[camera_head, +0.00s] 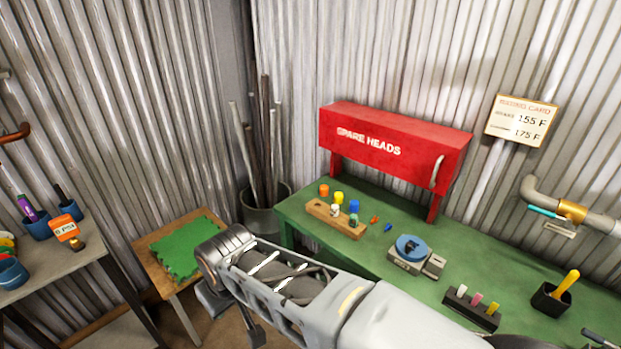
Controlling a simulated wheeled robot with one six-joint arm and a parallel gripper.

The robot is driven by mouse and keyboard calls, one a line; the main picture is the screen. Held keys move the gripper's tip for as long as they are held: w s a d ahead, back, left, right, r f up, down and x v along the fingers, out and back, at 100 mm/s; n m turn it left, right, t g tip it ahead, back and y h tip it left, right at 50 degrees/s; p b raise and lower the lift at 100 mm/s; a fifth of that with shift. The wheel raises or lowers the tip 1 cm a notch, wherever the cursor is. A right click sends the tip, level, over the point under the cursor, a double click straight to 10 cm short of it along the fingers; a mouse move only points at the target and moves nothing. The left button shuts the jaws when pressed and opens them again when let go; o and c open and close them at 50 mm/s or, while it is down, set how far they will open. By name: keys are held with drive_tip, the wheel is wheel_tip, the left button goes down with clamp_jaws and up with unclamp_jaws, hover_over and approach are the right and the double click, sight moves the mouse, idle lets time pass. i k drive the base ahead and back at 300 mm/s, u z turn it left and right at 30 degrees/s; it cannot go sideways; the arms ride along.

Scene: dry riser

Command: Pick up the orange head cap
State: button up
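An orange cap (324,190) stands at the left back of a wooden block (335,218) on the green bench. A yellow cap (339,197) and a blue cap (354,206) stand to its right in the same row. A white piece and a green piece sit in front of them. A smaller orange piece (374,219) lies on the bench right of the block, beside a small blue piece. My arm crosses the lower middle of the view, in front of the bench. My gripper (232,312) seems to hang below the arm's far end, mostly hidden, well left of and apart from the caps.
A red "SPARE HEADS" box (395,141) stands on legs over the back of the green bench (390,227). A grey device with a blue disc (410,248) sits to the right. A pipe bin (262,211) and a small table with a green mat (188,247) are at left.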

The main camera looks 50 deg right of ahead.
sight(323, 189)
drive_tip(key=z, duration=0.7)
drive_tip(key=i, duration=1.3)
drive_tip(key=z, duration=0.95)
drive_tip(key=i, duration=0.2)
drive_tip(key=z, duration=0.25)
